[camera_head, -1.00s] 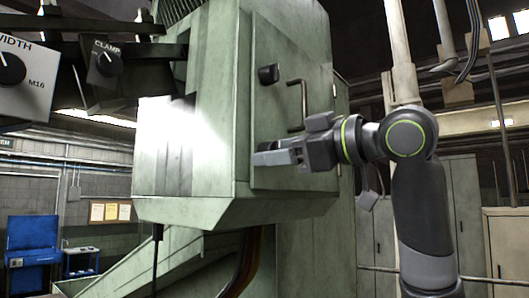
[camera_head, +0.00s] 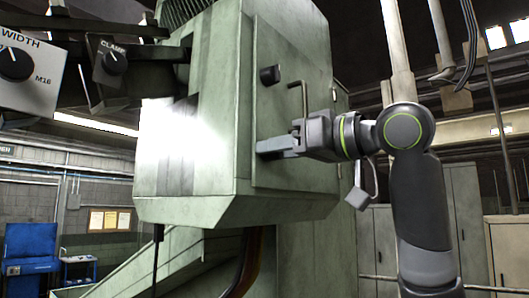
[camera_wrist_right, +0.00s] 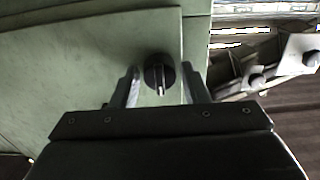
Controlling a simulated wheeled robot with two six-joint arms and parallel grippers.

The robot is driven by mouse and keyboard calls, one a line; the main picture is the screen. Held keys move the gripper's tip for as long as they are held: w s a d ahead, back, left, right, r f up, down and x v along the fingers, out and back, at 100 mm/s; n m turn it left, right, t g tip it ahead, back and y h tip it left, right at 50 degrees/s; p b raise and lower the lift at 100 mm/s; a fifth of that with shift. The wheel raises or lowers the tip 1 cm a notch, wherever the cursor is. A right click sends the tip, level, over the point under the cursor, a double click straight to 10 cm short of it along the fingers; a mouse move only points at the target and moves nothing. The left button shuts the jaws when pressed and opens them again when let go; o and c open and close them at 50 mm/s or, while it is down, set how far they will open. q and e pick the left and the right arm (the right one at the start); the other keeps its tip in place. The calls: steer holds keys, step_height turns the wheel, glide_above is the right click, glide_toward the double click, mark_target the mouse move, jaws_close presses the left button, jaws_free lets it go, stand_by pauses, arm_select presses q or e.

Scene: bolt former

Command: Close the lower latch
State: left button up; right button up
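The lower latch (camera_wrist_right: 160,75) is a round black knob with a pale ridge on the green machine door. It shows in the right wrist view between my right gripper's two fingers, its ridge roughly upright. My right gripper (camera_wrist_right: 162,88) is open around the knob, with a gap on each side. In the head view my right gripper (camera_head: 268,148) points left against the lower part of the door and hides the lower latch. The upper latch (camera_head: 270,75) is a similar black knob higher on the door. My left gripper is not in view.
A bent metal handle (camera_head: 304,97) stands out from the door just above my right gripper. Control boxes with WIDTH (camera_head: 20,68) and CLAMP (camera_head: 112,61) knobs are at the upper left. Grey cabinets (camera_head: 465,225) stand behind my right arm.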

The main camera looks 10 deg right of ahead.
jaws_close()
steer(key=n+p, duration=0.2)
steer(key=n, duration=0.9)
steer(key=o, duration=0.5)
jaws_free()
